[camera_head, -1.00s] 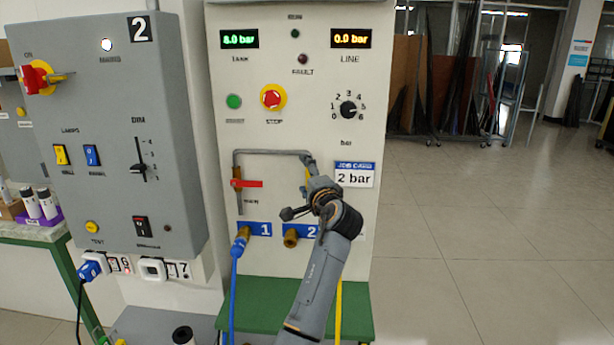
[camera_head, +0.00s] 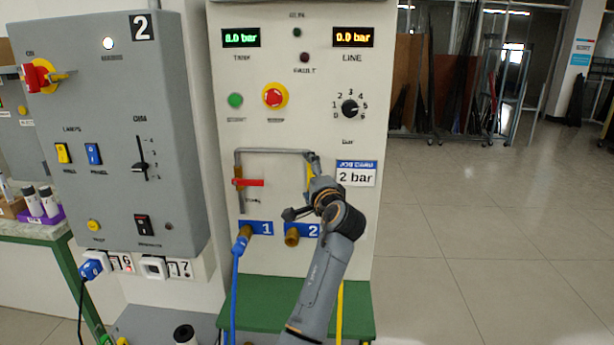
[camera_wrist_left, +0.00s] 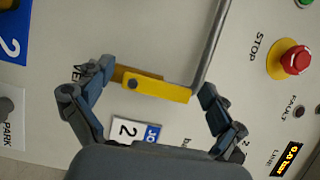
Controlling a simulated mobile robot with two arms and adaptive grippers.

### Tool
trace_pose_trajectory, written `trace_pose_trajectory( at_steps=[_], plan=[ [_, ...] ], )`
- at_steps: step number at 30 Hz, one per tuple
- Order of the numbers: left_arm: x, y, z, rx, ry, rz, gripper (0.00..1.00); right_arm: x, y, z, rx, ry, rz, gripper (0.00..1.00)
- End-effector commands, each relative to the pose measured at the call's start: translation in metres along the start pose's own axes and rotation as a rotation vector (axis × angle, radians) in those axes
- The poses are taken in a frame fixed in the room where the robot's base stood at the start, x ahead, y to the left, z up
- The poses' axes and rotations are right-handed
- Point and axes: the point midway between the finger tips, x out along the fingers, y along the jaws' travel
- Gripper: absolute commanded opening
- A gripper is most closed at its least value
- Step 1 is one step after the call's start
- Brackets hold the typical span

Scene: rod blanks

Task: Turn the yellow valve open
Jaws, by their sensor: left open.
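The yellow valve handle (camera_wrist_left: 155,87) is a flat bar at the end of a grey pipe on the white panel. In the left wrist view it lies lengthwise across the gap between my left gripper's (camera_wrist_left: 157,80) open fingers, one near each end, with no clear grip on it. In the head view only a thin strip of the yellow handle (camera_head: 309,178) shows, upright, beside my left gripper (camera_head: 302,189), which hides the rest. I cannot tell if the fingers touch it. My right gripper is not in view.
A red valve handle (camera_head: 249,183) is on the pipe's left branch. Below are outlet 1 with a blue hose (camera_head: 235,285) and brass outlet 2 (camera_head: 291,236). The job card (camera_head: 356,174) reads 2 bar; the line display (camera_head: 354,37) reads 0.0 bar. Open floor lies right.

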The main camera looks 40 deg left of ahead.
Motion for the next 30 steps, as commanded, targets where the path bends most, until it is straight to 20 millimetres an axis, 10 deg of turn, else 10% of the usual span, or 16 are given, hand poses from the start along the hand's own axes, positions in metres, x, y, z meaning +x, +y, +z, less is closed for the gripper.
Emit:
trace_pose_trajectory(
  at_steps=[15,30],
  plan=[
    [-0.098,0.002,0.0,-0.001,0.002,0.003,0.94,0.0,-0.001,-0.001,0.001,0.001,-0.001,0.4],
    [-0.113,0.0,0.0,0.0,0.0,0.001,0.94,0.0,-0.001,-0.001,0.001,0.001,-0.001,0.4]
  ],
)
